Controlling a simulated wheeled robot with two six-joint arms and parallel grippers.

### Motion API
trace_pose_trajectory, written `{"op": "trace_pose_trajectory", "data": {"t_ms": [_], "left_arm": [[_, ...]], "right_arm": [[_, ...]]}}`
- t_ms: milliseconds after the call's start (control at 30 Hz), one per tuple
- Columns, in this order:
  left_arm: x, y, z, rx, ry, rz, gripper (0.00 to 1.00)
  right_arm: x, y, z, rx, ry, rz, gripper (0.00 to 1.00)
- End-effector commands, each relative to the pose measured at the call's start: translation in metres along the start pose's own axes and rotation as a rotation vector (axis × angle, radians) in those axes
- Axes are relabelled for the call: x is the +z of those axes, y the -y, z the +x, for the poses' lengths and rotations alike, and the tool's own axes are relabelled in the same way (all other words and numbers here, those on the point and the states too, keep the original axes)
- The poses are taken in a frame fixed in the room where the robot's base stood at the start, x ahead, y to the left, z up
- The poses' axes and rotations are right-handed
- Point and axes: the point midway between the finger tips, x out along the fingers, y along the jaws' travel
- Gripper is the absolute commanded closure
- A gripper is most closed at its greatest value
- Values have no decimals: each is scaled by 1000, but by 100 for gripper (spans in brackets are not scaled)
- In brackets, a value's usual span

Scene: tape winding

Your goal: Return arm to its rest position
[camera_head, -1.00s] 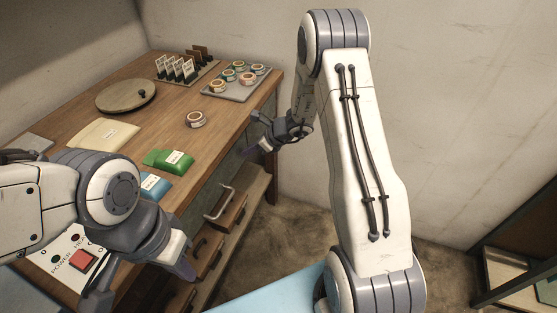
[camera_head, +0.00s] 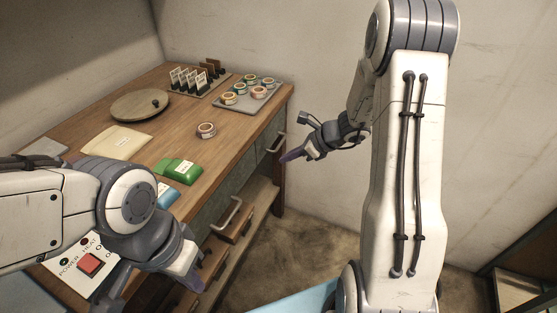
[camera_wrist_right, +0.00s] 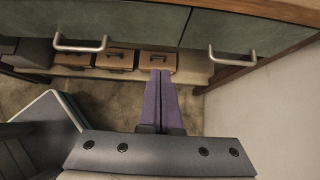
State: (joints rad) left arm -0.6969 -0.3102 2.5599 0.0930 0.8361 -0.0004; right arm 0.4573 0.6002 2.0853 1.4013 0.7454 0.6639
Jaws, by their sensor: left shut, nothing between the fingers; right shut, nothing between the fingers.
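My right arm stands on the right side of the head view. Its gripper (camera_head: 292,155) is held in the air off the right end of the wooden workbench (camera_head: 225,160), apart from it. In the right wrist view the two purple fingers of this gripper (camera_wrist_right: 160,75) lie together with nothing between them. My left gripper (camera_head: 194,282) is low at the left, in front of the bench edge near the control panel with a red button (camera_head: 89,262). It is shut and empty.
A tape roll (camera_head: 206,130), a tray of several rolls (camera_head: 245,98), a round board (camera_head: 140,105) and a green pack (camera_head: 176,171) are on the bench. Drawer handles (camera_wrist_right: 232,58) stick out of the bench front. Open floor (camera_head: 320,230) lies to its right.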

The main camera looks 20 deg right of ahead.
Motion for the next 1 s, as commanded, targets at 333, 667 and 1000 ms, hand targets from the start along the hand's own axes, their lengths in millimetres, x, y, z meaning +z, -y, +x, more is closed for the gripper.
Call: {"op": "trace_pose_trajectory", "data": {"t_ms": [333, 667, 1000], "left_arm": [[0, 0, -6, 0, 1, 0, 100], [-2, -3, -45, 0, 0, 0, 100], [-4, -6, -82, 0, 0, 0, 100]], "right_arm": [[18, -22, -9, 49, -12, -107, 100], [105, -225, -58, 510, -66, -1174, 100], [83, -348, -169, 967, -10, -2466, 100]]}}
